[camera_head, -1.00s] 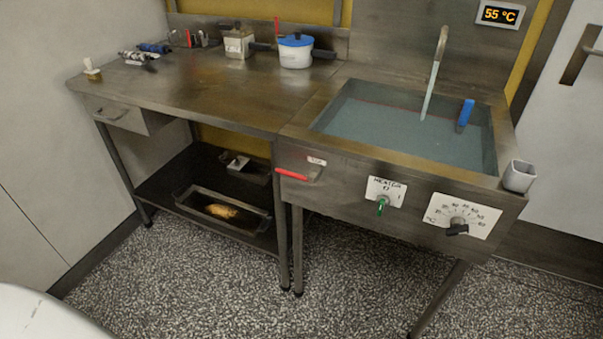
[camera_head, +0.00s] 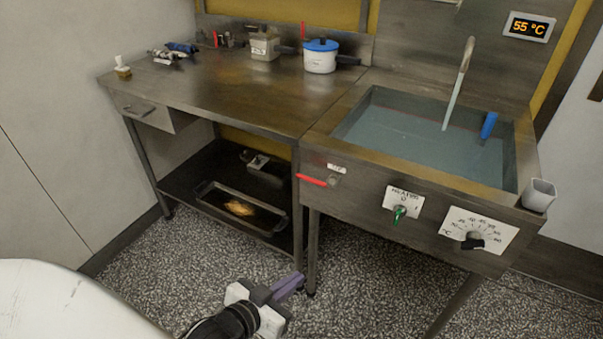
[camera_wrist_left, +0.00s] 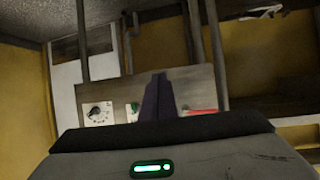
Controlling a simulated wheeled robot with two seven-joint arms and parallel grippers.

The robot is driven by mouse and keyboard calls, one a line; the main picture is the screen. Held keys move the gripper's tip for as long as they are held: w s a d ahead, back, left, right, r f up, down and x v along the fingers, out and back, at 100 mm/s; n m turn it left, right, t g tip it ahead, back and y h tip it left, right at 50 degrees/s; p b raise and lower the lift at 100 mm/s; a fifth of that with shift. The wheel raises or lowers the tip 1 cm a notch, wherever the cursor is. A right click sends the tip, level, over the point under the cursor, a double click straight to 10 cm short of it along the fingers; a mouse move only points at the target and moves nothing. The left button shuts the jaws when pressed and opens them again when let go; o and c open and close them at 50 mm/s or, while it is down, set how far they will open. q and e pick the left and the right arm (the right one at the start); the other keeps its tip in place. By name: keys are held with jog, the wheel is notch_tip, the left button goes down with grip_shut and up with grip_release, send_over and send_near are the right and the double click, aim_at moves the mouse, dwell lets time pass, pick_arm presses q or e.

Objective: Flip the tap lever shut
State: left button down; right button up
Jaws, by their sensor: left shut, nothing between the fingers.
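The red tap lever (camera_head: 312,180) lies roughly level on the front panel of the steel sink (camera_head: 350,160), at its left end, below a small white label. It also shows in the left wrist view (camera_wrist_left: 201,111), just right of the fingers. A curved tap (camera_head: 467,55) stands at the back of the sink, with a pale stream running down to the water. My left gripper (camera_head: 292,283) is shut and empty, low in front of the sink and below the lever, apart from it. Its purple fingers (camera_wrist_left: 159,97) are together in the wrist view. My right gripper is not seen.
Right of the lever are the green heater switch (camera_head: 399,214) and black temperature dial (camera_head: 473,241). A grey cup (camera_head: 539,195) stands at the sink's right corner. A steel table (camera_head: 225,90) with a lower shelf adjoins on the left. Floor in front is open.

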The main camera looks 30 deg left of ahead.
pick_arm(q)
jog(key=w+a+r+t+y+p, duration=0.1)
jog(key=w+a+r, duration=0.3)
jog(key=r, duration=0.4)
jog(key=w+a+r+n+t+y+p, duration=0.1)
jog(key=w+a+r+t, duration=0.2)
jog(key=a+r, duration=0.3)
jog(key=shift+w+r+t, duration=0.3)
jog(key=shift+w+r, duration=0.3)
jog(key=shift+r, duration=0.25)
send_over(298, 176)
jog(key=s+d, duration=0.2)
jog(key=s, duration=0.2)
jog(key=f, duration=0.1)
jog(key=w+f, duration=0.1)
jog(key=f, duration=0.1)
jog(key=shift+d, duration=0.1)
jog(key=shift+w+f, duration=0.1)
jog(key=shift+f, duration=0.65)
